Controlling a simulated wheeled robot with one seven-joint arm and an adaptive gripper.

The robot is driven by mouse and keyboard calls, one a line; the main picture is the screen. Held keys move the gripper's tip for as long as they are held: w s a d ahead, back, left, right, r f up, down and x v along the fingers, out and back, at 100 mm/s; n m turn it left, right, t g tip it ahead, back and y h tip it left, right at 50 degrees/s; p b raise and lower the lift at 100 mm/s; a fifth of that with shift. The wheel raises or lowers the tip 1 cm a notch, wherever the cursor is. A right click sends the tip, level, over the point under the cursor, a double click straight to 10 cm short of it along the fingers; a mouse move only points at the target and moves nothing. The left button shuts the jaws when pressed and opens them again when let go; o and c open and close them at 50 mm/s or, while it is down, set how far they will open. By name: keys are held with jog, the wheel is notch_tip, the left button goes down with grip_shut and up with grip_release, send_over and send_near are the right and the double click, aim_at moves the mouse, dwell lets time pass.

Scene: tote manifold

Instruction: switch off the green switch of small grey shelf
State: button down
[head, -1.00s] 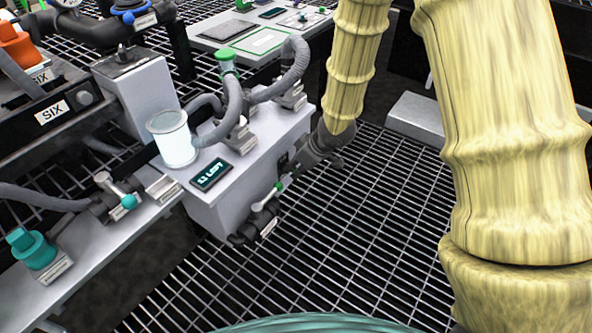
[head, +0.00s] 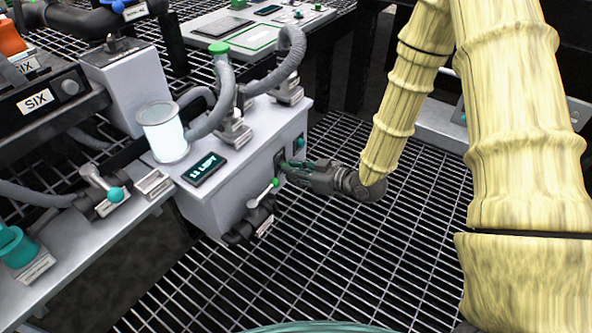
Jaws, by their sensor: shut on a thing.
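The small grey shelf (head: 225,195) is a light grey box at the centre left in the head view, with pipes and a lit display on top. A green switch (head: 285,165) on a dark plate shows on its right-hand face, partly hidden by my gripper. My gripper (head: 288,169) is at that face, its fingers shut on the green switch. The exact position of the switch is hidden by the fingers. A second small switch (head: 300,144) on a dark plate is just right of it, apart from my gripper.
A valve with a green-tipped lever (head: 262,194) sticks out of the shelf's face, just left of and below my gripper. A glowing glass cylinder (head: 163,132) and a dark display (head: 204,169) are on top of the shelf. Open grating floor (head: 330,250) lies in front.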

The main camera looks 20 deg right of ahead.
jog(key=shift+w+d+f+t+y, duration=0.15)
jog(key=shift+f+t+y, duration=0.1)
jog(key=shift+t+y, duration=0.15)
dwell(0.3)
jog(key=c, duration=1.4)
grip_release()
jog(key=shift+o, duration=0.2)
jog(key=v, duration=1.2)
